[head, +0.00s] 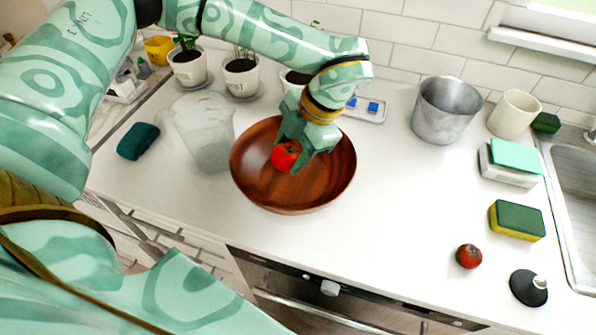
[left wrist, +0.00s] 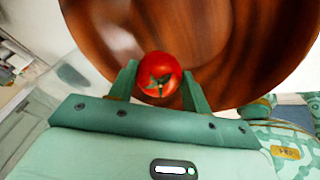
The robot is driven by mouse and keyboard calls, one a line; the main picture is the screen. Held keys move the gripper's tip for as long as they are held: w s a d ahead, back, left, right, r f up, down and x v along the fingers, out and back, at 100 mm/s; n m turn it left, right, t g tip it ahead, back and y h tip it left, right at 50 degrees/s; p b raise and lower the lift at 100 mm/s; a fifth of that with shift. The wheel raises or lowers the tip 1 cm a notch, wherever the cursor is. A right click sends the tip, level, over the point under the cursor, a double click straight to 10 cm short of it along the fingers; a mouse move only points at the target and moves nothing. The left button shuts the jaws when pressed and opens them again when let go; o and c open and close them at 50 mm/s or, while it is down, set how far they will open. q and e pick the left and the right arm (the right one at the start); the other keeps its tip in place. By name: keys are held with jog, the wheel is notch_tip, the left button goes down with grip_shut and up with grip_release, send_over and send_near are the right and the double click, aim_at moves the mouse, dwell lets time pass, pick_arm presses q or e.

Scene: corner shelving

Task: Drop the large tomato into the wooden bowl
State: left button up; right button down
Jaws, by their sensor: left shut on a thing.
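The large red tomato (head: 285,157) is between the fingers of my left gripper (head: 296,150), which is shut on it. It shows again in the left wrist view (left wrist: 159,74), with its green stem facing the camera. The brown wooden bowl (head: 254,185) stands on the white counter, and the gripper holds the tomato over its inside. In the left wrist view the bowl (left wrist: 240,40) fills the space beyond the tomato. I cannot tell whether the tomato touches the bowl. A smaller red tomato (head: 469,256) lies on the counter at the right. My right gripper is not in view.
Potted plants (head: 188,68) line the back. A metal pot (head: 444,110), a cream mug (head: 514,114) and a sponge (head: 517,220) are at the right.

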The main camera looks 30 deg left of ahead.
pick_arm(q)
jog(key=shift+r, duration=0.1)
jog(key=o, duration=1)
jog(key=shift+o, duration=0.2)
jog(key=p+v, duration=0.3)
jog(key=v, duration=1.3)
jog(key=shift+r, duration=0.15)
